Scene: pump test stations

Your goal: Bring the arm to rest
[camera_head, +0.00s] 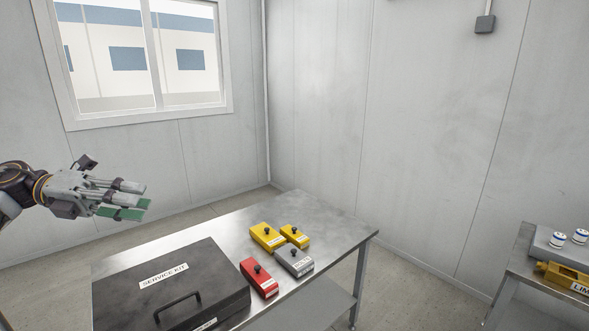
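My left gripper (130,200) reaches in from the left edge and hangs in the air in front of the wall, above and to the left of the metal table. Its fingers, with green pads, point right and look apart, with nothing visible held between them. My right gripper is not in view.
On the metal table (335,222) lie a black service kit case (215,268), a red block (259,277), a grey block (295,261) and two yellow blocks (267,237) (295,236). Another bench (524,262) stands at the right edge. Floor shows between them.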

